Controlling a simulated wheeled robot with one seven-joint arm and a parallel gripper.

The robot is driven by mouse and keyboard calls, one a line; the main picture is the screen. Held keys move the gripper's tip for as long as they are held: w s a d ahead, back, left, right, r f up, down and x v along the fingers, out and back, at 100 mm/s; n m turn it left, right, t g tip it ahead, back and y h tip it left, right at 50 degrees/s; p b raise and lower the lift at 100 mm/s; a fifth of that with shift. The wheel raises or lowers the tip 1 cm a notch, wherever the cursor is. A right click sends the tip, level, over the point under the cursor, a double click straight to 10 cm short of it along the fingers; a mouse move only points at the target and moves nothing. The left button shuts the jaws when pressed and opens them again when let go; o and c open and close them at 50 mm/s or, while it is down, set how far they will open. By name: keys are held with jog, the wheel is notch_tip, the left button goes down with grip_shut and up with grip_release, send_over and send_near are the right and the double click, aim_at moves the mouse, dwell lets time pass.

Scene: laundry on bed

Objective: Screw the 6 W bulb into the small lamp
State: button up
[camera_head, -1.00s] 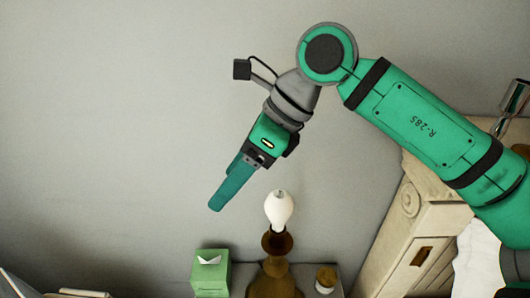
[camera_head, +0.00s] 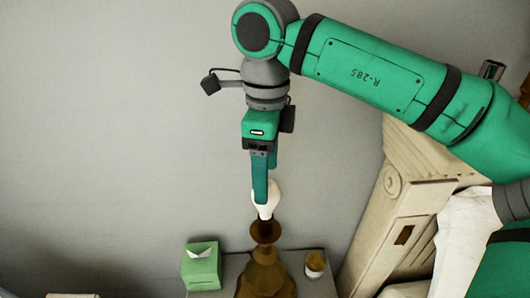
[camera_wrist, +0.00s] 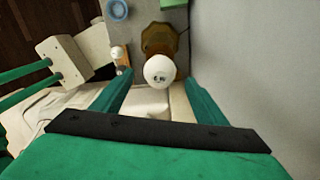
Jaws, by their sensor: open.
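The small lamp (camera_head: 264,272) is brown and stands on a bedside surface; its base also shows in the wrist view (camera_wrist: 158,36). A white bulb (camera_head: 266,211) stands upright at the lamp's top. In the wrist view the bulb (camera_wrist: 159,70) shows its rounded top with a dark marking that looks like 6 W. My gripper (camera_head: 261,200) points down over the lamp, with its fingers at the bulb's height. In the wrist view my gripper (camera_wrist: 160,84) is open, with the bulb between its fingers and gaps on both sides. A finger hides part of the bulb in the head view.
A green tissue box (camera_head: 201,268) stands left of the lamp and a small jar (camera_head: 315,264) stands right of it. A pale carved headboard (camera_head: 402,190) rises at the right. A blue round dish (camera_wrist: 117,10) shows in the wrist view. The wall behind is bare.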

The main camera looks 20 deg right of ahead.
jog(key=shift+f, duration=2.05)
jog(key=c, duration=1.1)
jog(key=shift+m, duration=1.7)
jog(key=shift+c, duration=0.2)
jog(key=shift+m, duration=1.8)
